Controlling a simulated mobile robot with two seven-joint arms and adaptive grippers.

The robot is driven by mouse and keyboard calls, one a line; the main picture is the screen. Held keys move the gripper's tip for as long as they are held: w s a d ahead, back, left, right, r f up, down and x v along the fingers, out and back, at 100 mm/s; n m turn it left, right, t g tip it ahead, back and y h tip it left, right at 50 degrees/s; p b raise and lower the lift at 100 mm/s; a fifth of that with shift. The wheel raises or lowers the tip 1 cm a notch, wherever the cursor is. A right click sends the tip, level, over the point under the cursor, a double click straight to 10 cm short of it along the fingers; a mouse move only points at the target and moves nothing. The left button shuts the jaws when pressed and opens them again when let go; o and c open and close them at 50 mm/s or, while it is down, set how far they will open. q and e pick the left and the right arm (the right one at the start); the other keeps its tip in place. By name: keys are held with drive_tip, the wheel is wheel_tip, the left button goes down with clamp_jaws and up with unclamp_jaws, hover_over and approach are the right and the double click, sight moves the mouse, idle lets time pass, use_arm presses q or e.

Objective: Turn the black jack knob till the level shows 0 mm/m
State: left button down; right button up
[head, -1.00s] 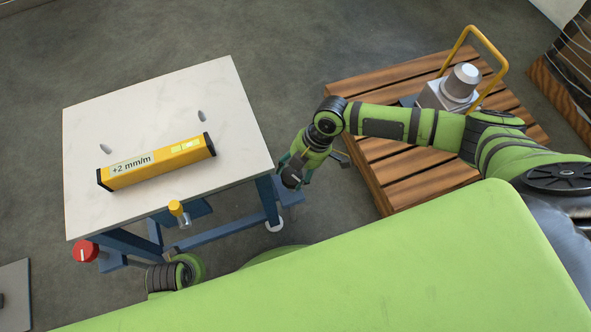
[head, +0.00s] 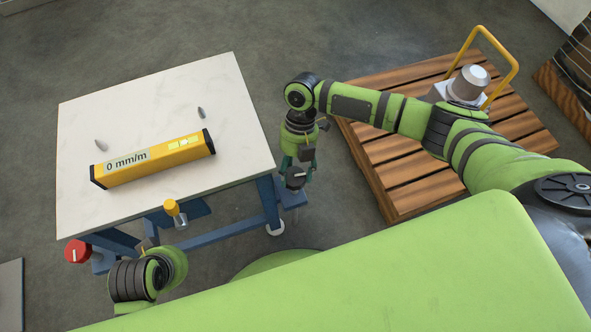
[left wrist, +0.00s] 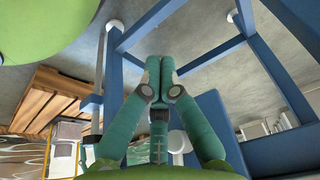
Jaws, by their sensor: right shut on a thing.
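The yellow level (head: 155,160) lies on the pale table top (head: 230,100), and its display reads 0 mm/m. My right gripper (head: 296,178) points down beside the table's right edge, above the blue bracket by the right leg. It is shut on a dark round thing, which I take to be the black jack knob; the fingers hide most of it. My left gripper shows in the left wrist view (left wrist: 160,65), its two teal fingers together with nothing visible between them, under the table among blue frame bars. In the head view it is mostly hidden behind my left forearm.
A red knob (head: 77,250) and a yellow-capped knob (head: 172,207) sit at the table's front edge. Two small grey pins stand on the top. A wooden pallet (head: 400,165) with a metal unit (head: 465,85) and yellow handle is at right. Grey floor lies between.

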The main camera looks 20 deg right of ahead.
use_arm(q)
drive_tip(key=shift+b+v, duration=0.35)
drive_tip(key=shift+v, duration=0.8)
use_arm(e)
drive_tip(key=shift+s+a+f+n+g+h, duration=0.15)
drive_tip(key=shift+n+h, duration=0.1)
drive_tip(key=shift+n, duration=0.4)
drive_tip(key=shift+s+a+r+n+g+h, duration=0.1)
drive_tip(key=shift+n+g+h, duration=0.1)
drive_tip(key=shift+n, duration=0.5)
drive_tip(key=shift+s+a+f+n+g+h, duration=0.15)
drive_tip(key=shift+n+h, duration=0.1)
drive_tip(key=shift+n, duration=0.4)
use_arm(q)
drive_tip(key=shift+r, duration=0.1)
use_arm(e)
drive_tip(key=shift+d, duration=0.2)
drive_tip(key=o, duration=1.1)
drive_tip(key=shift+r, duration=0.1)
drive_tip(key=shift+w, duration=0.15)
drive_tip(key=shift+w+r, duration=0.1)
drive_tip(key=shift+r, duration=0.1)
drive_tip(key=a+v, duration=0.1)
drive_tip(key=v, duration=1)
drive_tip(key=shift+d+r, duration=0.4)
drive_tip(key=shift+d, duration=0.1)
